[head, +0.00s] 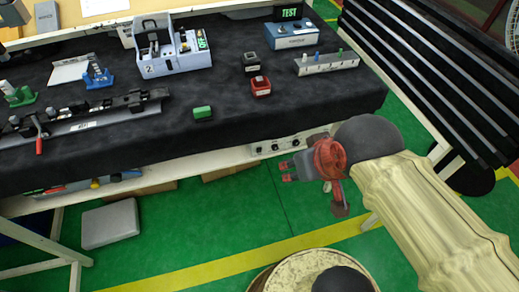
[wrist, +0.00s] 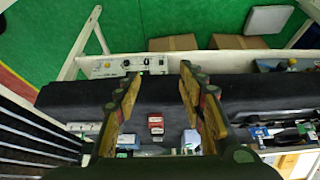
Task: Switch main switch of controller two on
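A pale control panel (head: 278,146) with several dark knobs is mounted under the front edge of the black-covered table. In the wrist view, one panel section (wrist: 115,67) has knobs and a yellowish spot. The section beside it (wrist: 154,65) shows a small green light. In the head view my gripper (head: 305,168) is in front of the table edge, partly covering the panel's right end.
The black tabletop (head: 225,85) holds a grey device marked 2 (head: 180,58), a red block (head: 261,86), a green block (head: 203,112) and a blue TEST box (head: 292,35). A black slatted rack (head: 440,75) stands at the right.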

